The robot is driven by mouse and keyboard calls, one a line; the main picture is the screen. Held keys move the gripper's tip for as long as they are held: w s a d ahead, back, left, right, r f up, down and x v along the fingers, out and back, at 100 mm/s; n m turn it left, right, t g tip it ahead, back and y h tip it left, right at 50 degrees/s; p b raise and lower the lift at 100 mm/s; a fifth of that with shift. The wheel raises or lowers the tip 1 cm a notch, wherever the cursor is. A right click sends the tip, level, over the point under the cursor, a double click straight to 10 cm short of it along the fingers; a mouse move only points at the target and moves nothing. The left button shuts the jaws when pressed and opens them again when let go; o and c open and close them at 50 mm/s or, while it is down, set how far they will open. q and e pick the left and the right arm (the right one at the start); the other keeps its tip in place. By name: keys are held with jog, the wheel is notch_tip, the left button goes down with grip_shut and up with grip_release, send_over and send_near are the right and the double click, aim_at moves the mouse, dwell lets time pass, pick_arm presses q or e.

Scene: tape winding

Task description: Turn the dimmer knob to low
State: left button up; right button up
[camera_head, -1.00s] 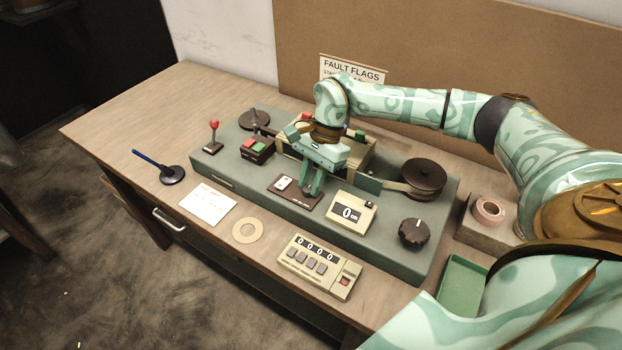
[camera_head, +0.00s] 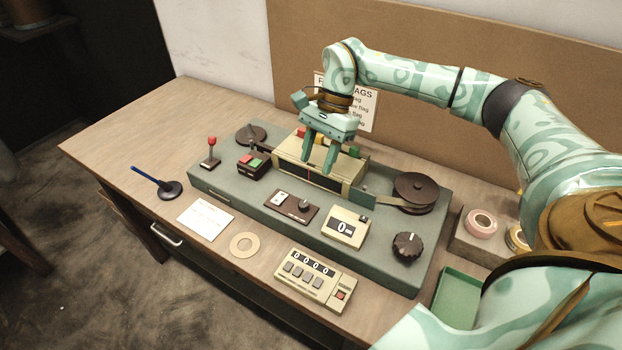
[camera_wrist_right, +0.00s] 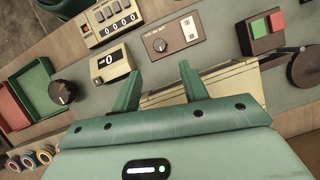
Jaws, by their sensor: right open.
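A small dark knob (camera_head: 304,205) sits on a brown plate (camera_head: 285,209) beside a white rocker switch (camera_head: 279,199). In the right wrist view this knob (camera_wrist_right: 159,45) has tiny marks beside it that I cannot read. A larger black knob (camera_head: 407,246) with a white pointer line stands at the console's front right; it also shows in the right wrist view (camera_wrist_right: 62,92). My right gripper (camera_head: 317,165) is open and empty, raised above the console behind the small knob, fingers pointing down and apart from it. My left gripper is out of view.
A cream box (camera_head: 349,227) reading 0 stands between the two knobs. Behind are a long beige housing (camera_head: 347,167) and a dark reel (camera_head: 415,187). A red-topped lever (camera_head: 211,150) and red and green buttons (camera_head: 253,162) are at left. A counter (camera_head: 315,280) lies in front.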

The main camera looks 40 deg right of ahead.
jog(key=v, duration=0.6)
jog(key=shift+r+p, duration=0.2)
jog(key=shift+p, duration=0.2)
jog(key=shift+d, duration=0.1)
